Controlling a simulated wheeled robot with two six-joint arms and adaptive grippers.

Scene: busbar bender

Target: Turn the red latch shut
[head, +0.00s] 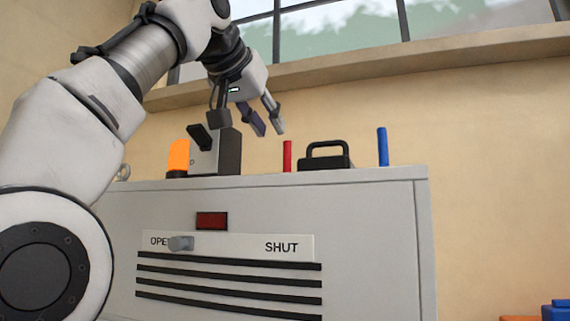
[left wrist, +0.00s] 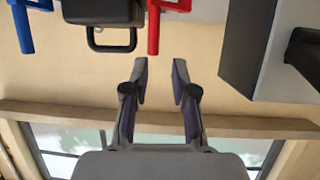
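The red latch (head: 287,156) stands upright on top of the grey cabinet, left of the black handle. In the left wrist view the red latch (left wrist: 153,28) hangs from the top edge, as that picture is upside down. My left gripper (head: 268,133) is above the cabinet top, just left of the red latch in the head view. Its two fingers are apart with nothing between them, and the left wrist view shows the same gap (left wrist: 160,75). The latch's base is hidden in the head view. My right gripper is in neither view.
A black handle (head: 325,156) and a blue post (head: 382,147) stand right of the latch. A grey-black block (head: 216,155) and an orange piece (head: 178,156) stand left. The cabinet front (head: 370,240) has an OPEN/SHUT plate (head: 250,246) with its grey slider (head: 181,243) by OPEN.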

